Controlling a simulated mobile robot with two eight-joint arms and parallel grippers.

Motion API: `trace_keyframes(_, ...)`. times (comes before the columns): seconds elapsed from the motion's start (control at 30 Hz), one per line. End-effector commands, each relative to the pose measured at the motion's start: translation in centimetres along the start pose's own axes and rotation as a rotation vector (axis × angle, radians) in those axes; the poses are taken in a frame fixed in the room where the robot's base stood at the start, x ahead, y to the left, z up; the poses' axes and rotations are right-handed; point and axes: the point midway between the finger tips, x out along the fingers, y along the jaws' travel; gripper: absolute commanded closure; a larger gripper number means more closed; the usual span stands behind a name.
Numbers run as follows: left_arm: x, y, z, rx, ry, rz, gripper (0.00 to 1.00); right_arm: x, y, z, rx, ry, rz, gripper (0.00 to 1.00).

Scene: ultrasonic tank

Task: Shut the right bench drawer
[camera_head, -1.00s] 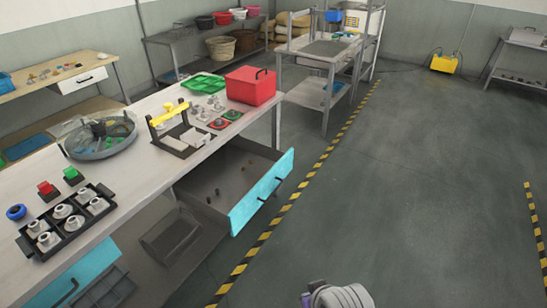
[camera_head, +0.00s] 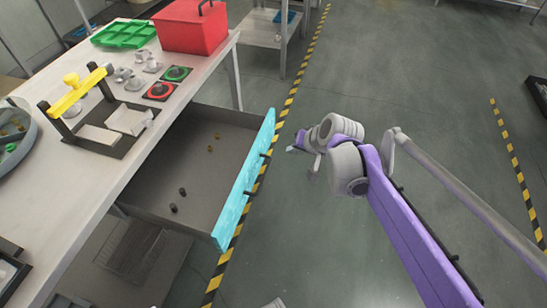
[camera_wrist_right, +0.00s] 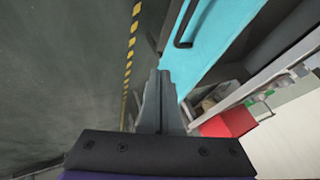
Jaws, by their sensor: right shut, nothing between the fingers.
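The right bench drawer (camera_head: 190,165) stands pulled out from under the bench, its grey inside open to view. Its light blue front (camera_head: 243,185) faces right and has a dark handle (camera_head: 258,172). Small dark and brass pieces lie inside. My right gripper (camera_head: 291,149) is shut and empty, just outside the front, near its far end. In the right wrist view the shut fingers (camera_wrist_right: 161,78) point toward the blue front (camera_wrist_right: 220,40), with the dark handle (camera_wrist_right: 184,28) beyond. I cannot tell whether they touch it. My left gripper is out of view.
The bench top (camera_head: 95,195) carries a red box (camera_head: 190,28), a green tray (camera_head: 124,34) and a yellow-handled fixture (camera_head: 80,92). A bench leg (camera_head: 233,78) stands beyond the drawer. Yellow-black floor tape (camera_head: 292,95) runs past the front.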

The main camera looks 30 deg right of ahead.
Motion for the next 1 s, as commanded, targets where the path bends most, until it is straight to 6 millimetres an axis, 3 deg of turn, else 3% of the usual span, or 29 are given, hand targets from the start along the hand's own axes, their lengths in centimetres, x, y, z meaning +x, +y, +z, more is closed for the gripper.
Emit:
trace_keyframes(0.17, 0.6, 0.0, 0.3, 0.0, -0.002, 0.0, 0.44, 2.4, 0.0, -0.1, 0.003, 0.001, -0.002, 1.0)
trace_keyframes(0.53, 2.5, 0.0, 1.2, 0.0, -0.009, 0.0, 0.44, 10.2, 0.0, 0.0, 0.001, -0.001, -0.001, 1.0)
trace_keyframes(0.73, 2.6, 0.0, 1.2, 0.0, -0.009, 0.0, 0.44, 11.2, -2.8, -0.1, -0.001, -0.001, -0.002, 1.0)
trace_keyframes(1.0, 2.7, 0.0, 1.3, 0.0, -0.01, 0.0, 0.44, 11.5, -3.6, -0.1, 0.002, 0.001, -0.001, 1.0)
